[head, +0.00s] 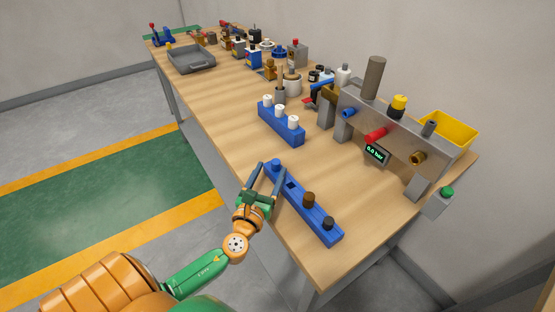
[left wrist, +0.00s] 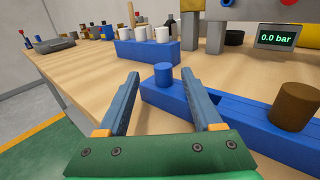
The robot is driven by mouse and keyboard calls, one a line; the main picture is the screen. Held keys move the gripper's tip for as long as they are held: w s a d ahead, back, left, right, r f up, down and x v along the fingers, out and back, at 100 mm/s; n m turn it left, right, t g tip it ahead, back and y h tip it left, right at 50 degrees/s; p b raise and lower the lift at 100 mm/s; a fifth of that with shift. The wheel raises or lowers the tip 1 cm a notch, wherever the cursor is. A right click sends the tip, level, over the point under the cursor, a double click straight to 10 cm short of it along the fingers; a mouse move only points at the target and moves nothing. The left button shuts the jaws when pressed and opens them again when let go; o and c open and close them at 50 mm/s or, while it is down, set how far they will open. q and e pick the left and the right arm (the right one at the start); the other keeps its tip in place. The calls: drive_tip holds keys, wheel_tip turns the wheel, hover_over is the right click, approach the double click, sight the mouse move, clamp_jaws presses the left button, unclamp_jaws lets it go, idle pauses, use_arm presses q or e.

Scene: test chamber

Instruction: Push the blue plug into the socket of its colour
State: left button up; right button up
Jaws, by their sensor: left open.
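The blue plug (head: 276,163) is a short cylinder standing upright at the far left end of a long blue block (head: 320,224). It also shows in the left wrist view (left wrist: 163,76). My left gripper (head: 272,170) is open, with its fingertips on either side of the plug in the picture; I cannot tell whether they touch it. A blue socket (head: 348,112) sits on the left of the front of a grey metal panel (head: 393,127). The panel also carries a red fitting (head: 376,135) and a brass one (head: 418,158). My right gripper is not in view.
A blue rack with white-topped pieces (head: 280,124) stands behind. Bare tabletop (head: 345,175) lies between block and panel.

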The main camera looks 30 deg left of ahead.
sight(275, 167)
use_arm(q)
drive_tip(key=x, duration=0.4)
drive_tip(key=shift+w+d+f, duration=0.1)
drive_tip(key=shift+d, duration=0.1)
drive_tip(key=shift+w+f, duration=0.1)
drive_tip(key=shift+w, duration=0.1)
drive_tip(key=shift+s, duration=0.25)
drive_tip(key=c, duration=0.6)
clamp_jaws()
